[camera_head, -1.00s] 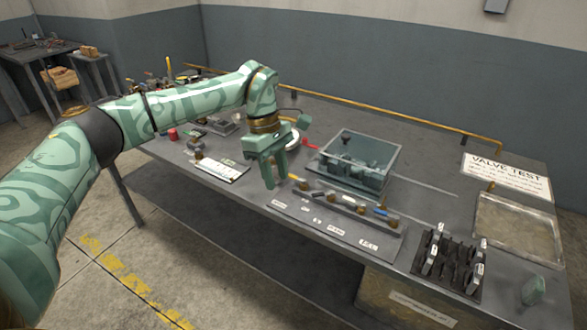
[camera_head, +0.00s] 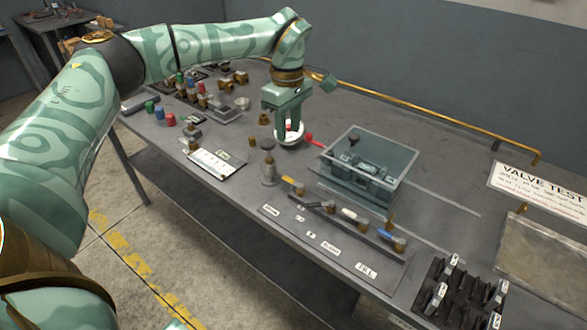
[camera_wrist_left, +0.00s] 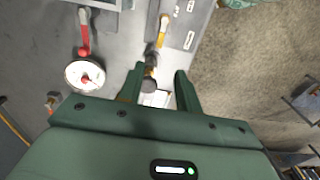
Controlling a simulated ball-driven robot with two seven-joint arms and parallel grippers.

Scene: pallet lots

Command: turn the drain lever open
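A row of small levers on a dark manifold bar (camera_head: 322,207) lies along the table's front, with yellow (camera_head: 288,180), white (camera_head: 349,213) and blue (camera_head: 388,236) handles. White labels (camera_head: 330,248) lie before them; most are too small to read, so I cannot tell which lever is the drain. A red lever (camera_head: 313,141) sits farther back beside a round white gauge (camera_head: 285,138). My left gripper (camera_head: 290,122) is above the table near the gauge. In the left wrist view its fingers (camera_wrist_left: 161,82) are apart, with a dark-topped post (camera_wrist_left: 150,62) showing between them, beyond which is the yellow lever (camera_wrist_left: 162,30).
The dark-topped post (camera_head: 268,163) stands left of the yellow lever. A clear open-topped box (camera_head: 375,155) stands behind the bar. A black rack (camera_head: 448,293) is at the right front, and a shallow tray (camera_head: 545,255) at the right. Coloured parts (camera_head: 165,114) stand at the left.

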